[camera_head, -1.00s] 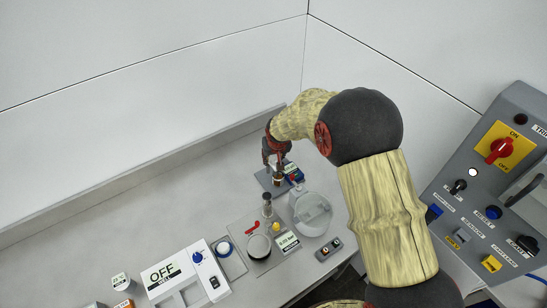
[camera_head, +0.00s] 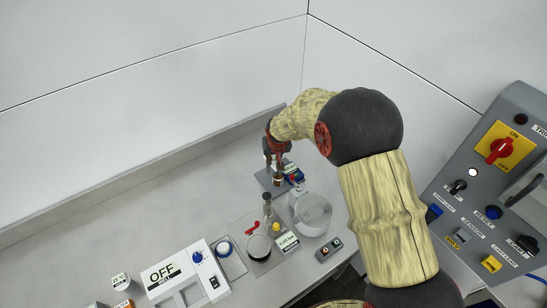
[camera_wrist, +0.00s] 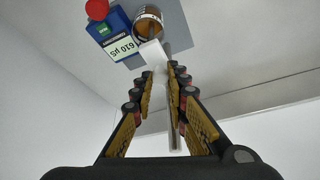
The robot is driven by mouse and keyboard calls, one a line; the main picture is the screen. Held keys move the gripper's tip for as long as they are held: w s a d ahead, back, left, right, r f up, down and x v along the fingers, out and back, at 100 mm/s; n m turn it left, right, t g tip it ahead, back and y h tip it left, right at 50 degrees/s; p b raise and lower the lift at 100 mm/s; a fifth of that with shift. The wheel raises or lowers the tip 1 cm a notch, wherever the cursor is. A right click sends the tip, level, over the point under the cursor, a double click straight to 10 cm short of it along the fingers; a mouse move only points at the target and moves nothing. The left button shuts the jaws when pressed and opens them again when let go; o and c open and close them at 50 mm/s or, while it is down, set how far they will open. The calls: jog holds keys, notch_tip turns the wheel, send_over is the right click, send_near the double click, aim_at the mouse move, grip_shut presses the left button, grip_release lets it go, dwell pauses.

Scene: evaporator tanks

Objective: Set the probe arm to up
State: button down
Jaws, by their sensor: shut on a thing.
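My gripper (camera_wrist: 160,72) is shut on the pale probe arm (camera_wrist: 152,54), which runs between the fingers as a thin light bar in the wrist view. Just beyond the fingertips is an amber-banded cup (camera_wrist: 148,22), also visible in the head view (camera_head: 278,180). Beside it is a blue meter (camera_wrist: 112,34) with a red knob, reading 610 µS. In the head view my gripper (camera_head: 276,160) is above the small grey plate at the back of the bench, and the probe arm cannot be made out there.
A clear round vessel (camera_head: 313,214) stands in front of the plate. A panel with a flask (camera_head: 258,245) and a white box marked OFF (camera_head: 175,278) stand nearer. A grey control console (camera_head: 485,200) is at the right. The bench at the left is clear.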

notch_tip(320, 180, up, 7)
jog(key=shift+r+p, duration=0.2)
jog(key=shift+p, duration=0.85)
jog(key=shift+w+r, duration=0.1)
jog(key=shift+r, duration=0.15)
jog(key=c, duration=2.2)
grip_release()
jog(key=o, duration=0.5)
jog(key=shift+c, duration=0.2)
jog(key=a+v, duration=0.1)
jog(key=v, duration=1.1)
jog(key=shift+d, duration=0.45)
